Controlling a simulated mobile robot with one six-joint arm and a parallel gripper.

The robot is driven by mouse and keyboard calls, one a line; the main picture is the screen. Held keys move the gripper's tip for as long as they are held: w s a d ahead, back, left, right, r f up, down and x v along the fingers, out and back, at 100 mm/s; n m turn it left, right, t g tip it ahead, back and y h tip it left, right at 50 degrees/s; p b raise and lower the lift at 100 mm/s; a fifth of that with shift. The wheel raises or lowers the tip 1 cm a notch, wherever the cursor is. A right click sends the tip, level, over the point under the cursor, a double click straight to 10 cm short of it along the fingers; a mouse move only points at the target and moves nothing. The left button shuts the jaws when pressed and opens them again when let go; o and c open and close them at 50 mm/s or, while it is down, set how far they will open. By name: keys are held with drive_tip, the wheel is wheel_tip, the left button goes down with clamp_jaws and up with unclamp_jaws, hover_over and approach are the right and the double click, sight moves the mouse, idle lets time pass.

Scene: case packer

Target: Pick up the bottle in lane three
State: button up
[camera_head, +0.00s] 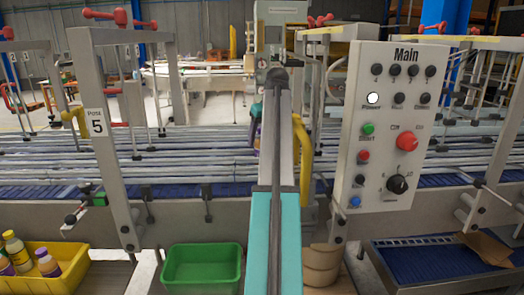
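My arm, with a teal lower link and a grey upper link, rises through the middle of the view and reaches over the conveyor lanes (200,165). No gripper fingers can be made out; the arm hides what lies straight behind it. A small purple bottle (257,142) shows partly at the left edge of my arm, among the lanes. Most of it is hidden, and I cannot tell which lane it stands in. Lane numbers are not readable on the conveyor.
A yellow bin (62,284) with several bottles (47,264) stands at the lower left. A green bin (202,250) looks empty. The Main control panel (383,130) stands close right of my arm. A blue roller tray (430,262) is lower right.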

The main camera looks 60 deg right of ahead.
drive_tip(key=shift+p+x, duration=0.7)
drive_tip(key=shift+x, duration=1.05)
drive_tip(key=c, duration=1.4)
drive_tip(key=shift+o, duration=0.2)
drive_tip(key=shift+r, duration=0.1)
wheel_tip(320, 180, up, 10)
drive_tip(key=b, duration=0.3)
drive_tip(key=shift+b, duration=0.4)
